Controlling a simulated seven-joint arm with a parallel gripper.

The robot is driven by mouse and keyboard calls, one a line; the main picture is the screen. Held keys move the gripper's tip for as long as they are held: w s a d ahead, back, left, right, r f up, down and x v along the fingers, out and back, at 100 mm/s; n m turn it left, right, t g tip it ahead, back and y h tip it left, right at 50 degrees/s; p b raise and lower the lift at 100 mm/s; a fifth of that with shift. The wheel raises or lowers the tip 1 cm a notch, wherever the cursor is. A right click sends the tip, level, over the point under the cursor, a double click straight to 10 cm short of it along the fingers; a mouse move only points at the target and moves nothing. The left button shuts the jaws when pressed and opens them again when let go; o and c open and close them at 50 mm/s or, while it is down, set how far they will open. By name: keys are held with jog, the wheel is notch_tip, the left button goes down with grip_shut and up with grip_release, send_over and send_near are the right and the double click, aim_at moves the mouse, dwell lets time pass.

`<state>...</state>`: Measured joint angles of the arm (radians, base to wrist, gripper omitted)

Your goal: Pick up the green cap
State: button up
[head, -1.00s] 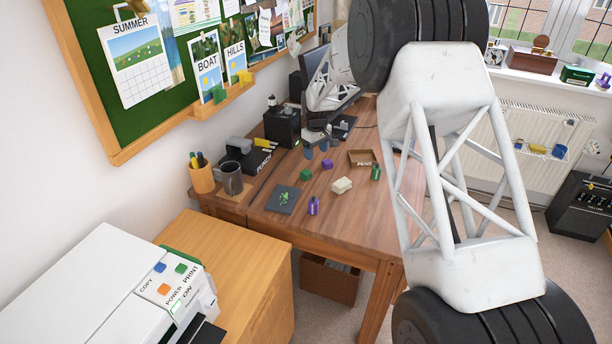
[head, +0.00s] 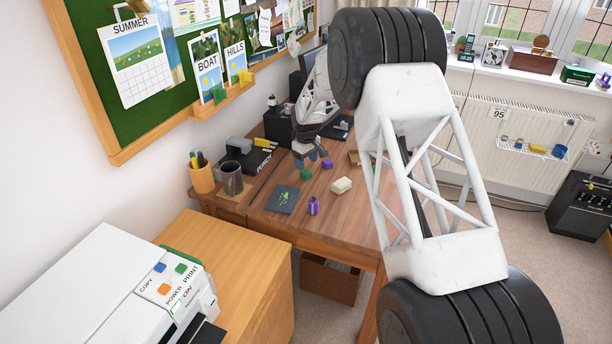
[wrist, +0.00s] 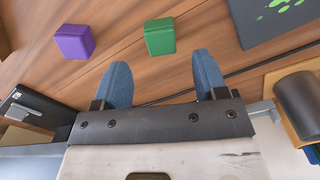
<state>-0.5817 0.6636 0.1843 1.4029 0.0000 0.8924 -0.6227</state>
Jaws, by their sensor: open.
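The green cap (head: 305,174) is a small blocky piece on the wooden desk (head: 290,232). In the wrist view the green cap (wrist: 160,37) lies just beyond the fingertips, roughly centred between them. My gripper (head: 306,160) is open and empty, low over the desk beside the green cap in the head view. Its two blue fingers (wrist: 162,66) are spread in the wrist view, apart from the cap. A purple cap (head: 327,163) of like shape sits to the right of the green one; in the wrist view the purple cap (wrist: 74,41) is to its left.
A dark pad with a green design (head: 283,199), a purple bottle (head: 313,205) and a cream block (head: 341,185) lie nearer on the desk. A mug (head: 232,178) and pen pot (head: 202,178) stand left. My arm hides the desk's right side.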

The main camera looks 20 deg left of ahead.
aim_at(306, 172)
jog(key=shift+f, duration=0.3)
jog(key=shift+f, duration=0.1)
jog(key=shift+f, duration=2.5)
jog(key=shift+c, duration=0.5)
jog(key=c, duration=0.9)
jog(key=shift+r, duration=0.1)
jog(key=shift+r, duration=4.9)
